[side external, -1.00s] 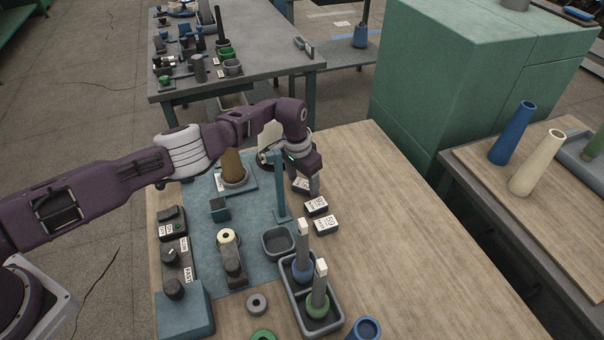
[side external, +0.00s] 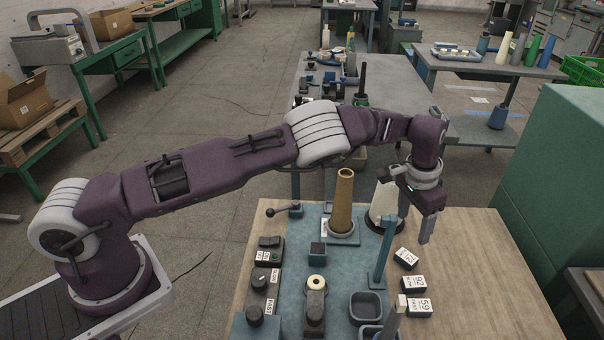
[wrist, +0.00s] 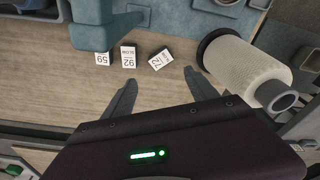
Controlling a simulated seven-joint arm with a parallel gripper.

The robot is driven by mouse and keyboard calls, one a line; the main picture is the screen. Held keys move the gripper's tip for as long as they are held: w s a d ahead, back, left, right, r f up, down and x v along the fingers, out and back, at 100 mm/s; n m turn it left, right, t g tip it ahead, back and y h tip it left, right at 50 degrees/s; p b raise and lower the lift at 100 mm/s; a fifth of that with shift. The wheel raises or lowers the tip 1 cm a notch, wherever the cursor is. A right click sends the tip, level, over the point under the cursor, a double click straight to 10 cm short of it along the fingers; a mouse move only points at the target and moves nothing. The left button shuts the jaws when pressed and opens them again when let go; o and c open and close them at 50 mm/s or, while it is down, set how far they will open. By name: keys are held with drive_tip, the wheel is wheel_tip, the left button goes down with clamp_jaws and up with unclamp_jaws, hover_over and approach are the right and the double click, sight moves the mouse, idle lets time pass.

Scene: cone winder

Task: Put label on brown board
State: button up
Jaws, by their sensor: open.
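Three white label blocks lie apart in a loose row on the brown wooden tabletop (side external: 480,290); I cannot tell whether this surface is the task's brown board. The label marked 72 (side external: 406,258) is farthest back and turned askew. The label marked 92 (side external: 414,284) and the label marked 59 (side external: 419,308) lie nearer the camera. My gripper (side external: 425,238) points down, empty, just behind and right of the 72 label. In the wrist view, my gripper (wrist: 160,80) has its fingers spread wide. The 72 label (wrist: 160,59) shows just beyond the fingertips.
A teal post (side external: 384,255) stands left of the labels, with a brown cone (side external: 344,190) farther back. A grey bin (side external: 366,306) sits by the post. The tabletop's right side is clear.

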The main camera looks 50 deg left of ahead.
drive_tip(key=a+r+n, duration=0.2)
drive_tip(key=a+r, duration=0.3)
drive_tip(key=r, duration=0.5)
drive_tip(key=s+a+r+n+t+h, duration=0.1)
drive_tip(key=s+a+r, duration=0.2)
drive_tip(key=s+r, duration=0.5)
drive_tip(key=s+a+r+n+t+h, duration=0.1)
drive_tip(key=s+a+r+n, duration=0.15)
drive_tip(key=s+r, duration=0.5)
drive_tip(key=s+a+r, duration=0.1)
drive_tip(key=s+r, duration=0.2)
drive_tip(key=s, duration=0.3)
drive_tip(key=s+a+r, duration=0.2)
drive_tip(key=s+r, duration=0.1)
drive_tip(key=s, duration=0.3)
drive_tip(key=s+a+f+t+y, duration=0.1)
drive_tip(key=s+f, duration=0.1)
drive_tip(key=s, duration=0.5)
drive_tip(key=s+f+m+t+y, duration=0.1)
drive_tip(key=s+f, duration=0.2)
drive_tip(key=s, duration=0.4)
drive_tip(key=shift+a+y, duration=0.3)
drive_tip(key=shift+a, duration=0.1)
drive_tip(key=shift+w, duration=0.1)
